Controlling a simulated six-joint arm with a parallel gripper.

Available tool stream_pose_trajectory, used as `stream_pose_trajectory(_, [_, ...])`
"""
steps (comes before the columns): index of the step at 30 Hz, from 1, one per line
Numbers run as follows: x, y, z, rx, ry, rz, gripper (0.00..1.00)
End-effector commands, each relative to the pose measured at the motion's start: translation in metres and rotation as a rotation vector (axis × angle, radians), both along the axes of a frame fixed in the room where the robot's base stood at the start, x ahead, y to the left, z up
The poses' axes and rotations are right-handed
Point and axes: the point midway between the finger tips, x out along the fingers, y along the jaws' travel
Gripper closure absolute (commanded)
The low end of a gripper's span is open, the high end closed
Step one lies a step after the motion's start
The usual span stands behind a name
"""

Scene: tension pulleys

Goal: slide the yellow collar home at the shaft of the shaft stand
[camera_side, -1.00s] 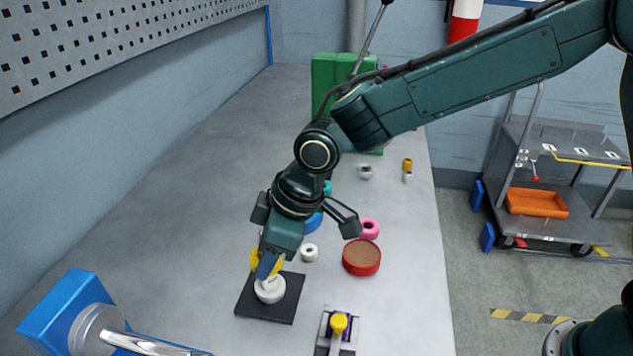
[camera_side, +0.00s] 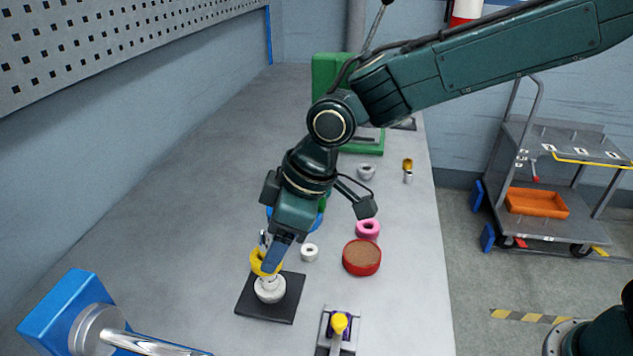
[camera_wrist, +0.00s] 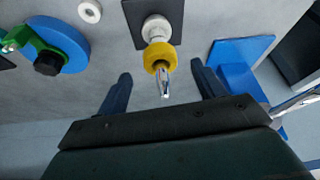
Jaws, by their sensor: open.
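The yellow collar (camera_side: 258,264) is around the upright shaft of the shaft stand; it also shows in the wrist view (camera_wrist: 160,55). The metal shaft tip (camera_wrist: 164,82) sticks out past the collar. A white round part (camera_side: 270,291) sits below the collar at the shaft's foot, on the dark square base plate (camera_side: 252,305). I cannot tell if the collar touches the white part. My gripper (camera_side: 273,260) is open, and its two blue fingers (camera_wrist: 161,80) stand apart on either side of the shaft tip, clear of the collar in the wrist view.
A white ring (camera_side: 309,252), a red round tub (camera_side: 361,259) and a pink ring (camera_side: 368,228) lie to the right. A purple and yellow fixture (camera_side: 339,328) stands in front. A blue block (camera_side: 65,308) is at front left. The bench's left side is clear.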

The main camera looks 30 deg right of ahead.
Motion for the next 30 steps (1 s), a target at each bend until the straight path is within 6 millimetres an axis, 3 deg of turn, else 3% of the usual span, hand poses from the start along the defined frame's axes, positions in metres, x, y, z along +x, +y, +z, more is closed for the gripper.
stream_pose_trajectory(15, [-0.019,-0.025,0.077,0.001,-0.002,0.001,0.31])
stream_pose_trajectory(21, [-0.022,-0.029,0.089,0.0,0.0,0.0,0.31])
stream_pose_trajectory(30, [-0.023,-0.03,0.09,-0.001,0.001,0.0,0.31])
